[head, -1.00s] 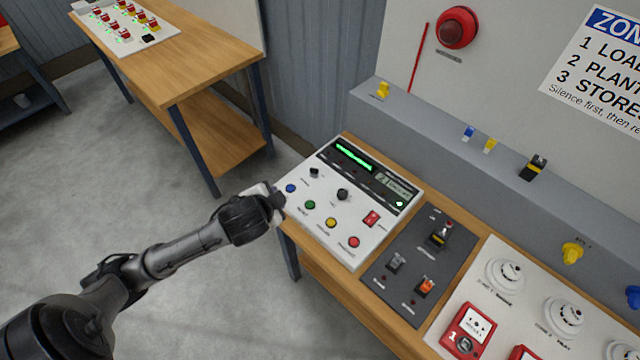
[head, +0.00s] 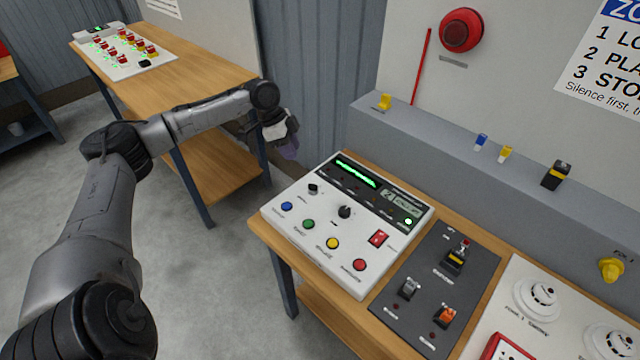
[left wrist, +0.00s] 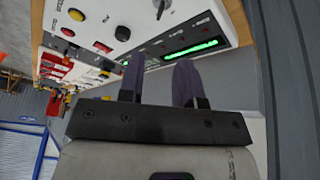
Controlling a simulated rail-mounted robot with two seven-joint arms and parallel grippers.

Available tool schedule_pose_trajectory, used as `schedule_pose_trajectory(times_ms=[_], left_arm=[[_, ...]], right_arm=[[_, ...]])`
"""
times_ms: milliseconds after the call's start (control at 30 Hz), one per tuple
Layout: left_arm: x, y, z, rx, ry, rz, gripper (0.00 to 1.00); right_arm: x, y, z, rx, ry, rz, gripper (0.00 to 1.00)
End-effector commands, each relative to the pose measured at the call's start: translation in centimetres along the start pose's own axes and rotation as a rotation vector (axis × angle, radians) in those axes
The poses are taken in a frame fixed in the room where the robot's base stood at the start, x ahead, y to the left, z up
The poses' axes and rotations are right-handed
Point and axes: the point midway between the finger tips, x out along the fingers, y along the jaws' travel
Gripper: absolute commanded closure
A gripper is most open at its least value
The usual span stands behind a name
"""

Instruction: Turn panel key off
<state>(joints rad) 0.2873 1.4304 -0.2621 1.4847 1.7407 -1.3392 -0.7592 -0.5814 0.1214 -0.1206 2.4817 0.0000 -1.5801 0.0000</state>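The white control panel (head: 290,219) sits on a wooden bench. Its key switch (head: 313,188), small and dark, is at the panel's upper left; in the left wrist view the key (left wrist: 162,8) shows at the top edge, partly cut off. I cannot tell its off mark. My left gripper (head: 287,147) is above and behind the panel's far left corner, apart from the key. In the left wrist view its two purple fingers (left wrist: 158,76) are spread with nothing between them. My right gripper is not in view.
A black rotary knob (head: 344,211) and a red switch (head: 378,238) are beside the key, with coloured buttons in front. A lit green display (head: 356,170) lies along the panel's back. A grey ledge (head: 430,137) stands behind. A dark switch plate (head: 428,287) is to the right.

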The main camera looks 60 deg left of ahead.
Motion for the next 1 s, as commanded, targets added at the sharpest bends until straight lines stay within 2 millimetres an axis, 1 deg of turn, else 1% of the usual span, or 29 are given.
schedule_pose_trajectory(times_ms=[100,267,367,600,800,1000], left_arm=[[0.1,-0.1,-0.1,0.087,0.005,-0.009,0.68],[0.9,-0.1,-0.1,0.13,0.004,-0.007,0.68],[2.3,-0.1,-0.1,0.131,0.004,-0.006,0.68],[6.8,-0.1,-0.1,0.129,0.003,-0.006,0.68],[10.2,-0.1,-0.1,0.129,0.004,-0.007,0.68],[12.6,-0.2,-0.1,0.129,0.003,-0.009,0.68]], right_arm=[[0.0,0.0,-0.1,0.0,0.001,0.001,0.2],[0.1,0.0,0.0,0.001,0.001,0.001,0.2],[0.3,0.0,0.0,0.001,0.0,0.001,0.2],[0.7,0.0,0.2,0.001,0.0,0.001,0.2],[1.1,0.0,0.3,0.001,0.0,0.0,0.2],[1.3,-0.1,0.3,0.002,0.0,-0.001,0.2]])
